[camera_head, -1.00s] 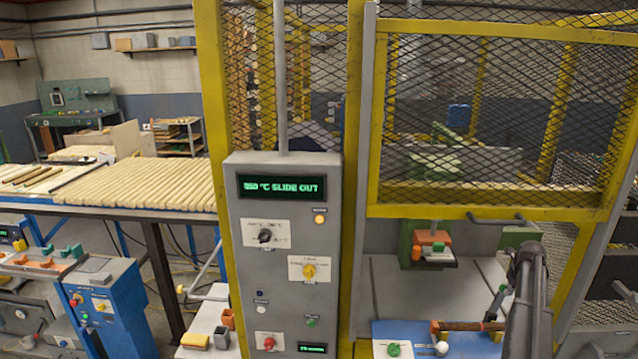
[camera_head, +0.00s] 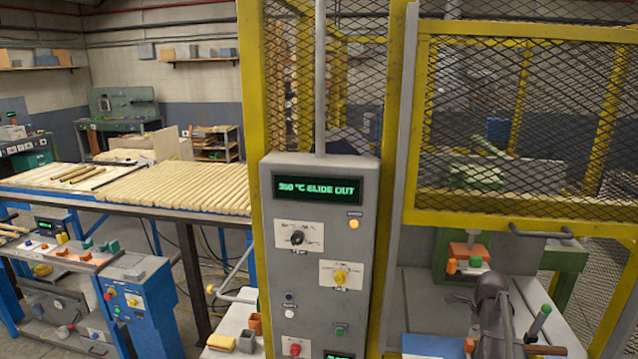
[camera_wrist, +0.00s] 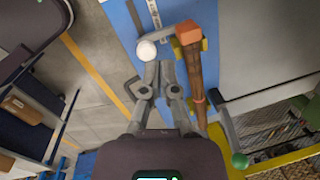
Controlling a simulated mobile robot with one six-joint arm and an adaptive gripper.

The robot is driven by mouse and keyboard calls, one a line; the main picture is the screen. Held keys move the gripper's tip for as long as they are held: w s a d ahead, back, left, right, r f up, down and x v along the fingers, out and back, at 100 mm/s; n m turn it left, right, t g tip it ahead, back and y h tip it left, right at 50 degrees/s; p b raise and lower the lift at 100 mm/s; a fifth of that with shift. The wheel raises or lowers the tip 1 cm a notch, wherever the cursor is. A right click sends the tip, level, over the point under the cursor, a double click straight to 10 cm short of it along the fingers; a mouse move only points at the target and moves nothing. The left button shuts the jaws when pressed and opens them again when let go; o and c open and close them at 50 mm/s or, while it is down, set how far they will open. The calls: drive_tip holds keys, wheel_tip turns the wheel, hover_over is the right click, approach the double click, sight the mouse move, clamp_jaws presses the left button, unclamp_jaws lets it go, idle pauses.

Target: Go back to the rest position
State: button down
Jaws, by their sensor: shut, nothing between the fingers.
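My gripper (camera_wrist: 160,72) shows in the wrist view with its two fingers close together, shut and empty, over the blue plate (camera_wrist: 255,40). A brown turned wood piece (camera_wrist: 196,88) lies just right of the fingers, with an orange block (camera_wrist: 188,32) at its upper end. A white ball knob (camera_wrist: 146,50) is just left of the fingertips. In the head view my arm (camera_head: 490,300) reaches over the machine bed at lower right, and part of the wood piece (camera_head: 545,350) shows beside it. The fingers cannot be made out there.
A grey control panel (camera_head: 320,250) on a yellow post stands in the middle. A yellow mesh guard (camera_head: 520,130) hangs over the machine. A green-tipped lever (camera_head: 538,322) rises beside my arm. A table of pale wood rods (camera_head: 175,187) and a blue machine (camera_head: 142,305) are at left.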

drive_tip(key=s+a+f+n+b, duration=0.1)
drive_tip(key=s+a+n, duration=0.4)
drive_tip(key=a+n, duration=0.2)
drive_tip(key=s+a+f+n+g+b, duration=0.1)
drive_tip(key=s+a+n, duration=0.5)
drive_tip(key=a, duration=0.6)
drive_tip(key=s+a+f+n+b, duration=0.2)
drive_tip(key=s+a+n, duration=0.3)
drive_tip(key=a+n, duration=0.4)
drive_tip(key=shift+s+a+f+n+g+b, duration=0.2)
drive_tip(key=shift+a+f+n+g+b, duration=0.25)
drive_tip(key=shift+f, duration=0.25)
